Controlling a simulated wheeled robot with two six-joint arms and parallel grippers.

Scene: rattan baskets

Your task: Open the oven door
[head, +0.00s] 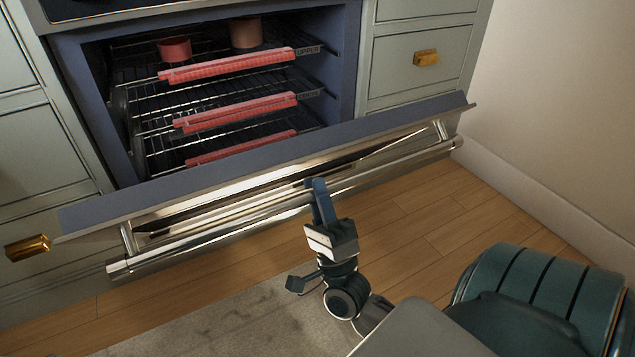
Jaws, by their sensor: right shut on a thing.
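The oven door (210,183) is tilted well down and outward, so the oven cavity (220,85) shows above it. A long metal handle bar (220,233) runs along the door's outer face. My right gripper (317,190) is at the middle of the bar, shut on it, with its fingers partly hiding it there. Inside are wire racks (210,88) with red strips along their front edges. My left gripper is not in view.
A red pot (174,49) and a brown pot (246,33) stand on the upper rack. Cabinets with gold pulls (426,58) flank the oven. A wall (560,100) is close on the right. Wooden floor (430,225) and a grey rug (230,320) lie in front.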

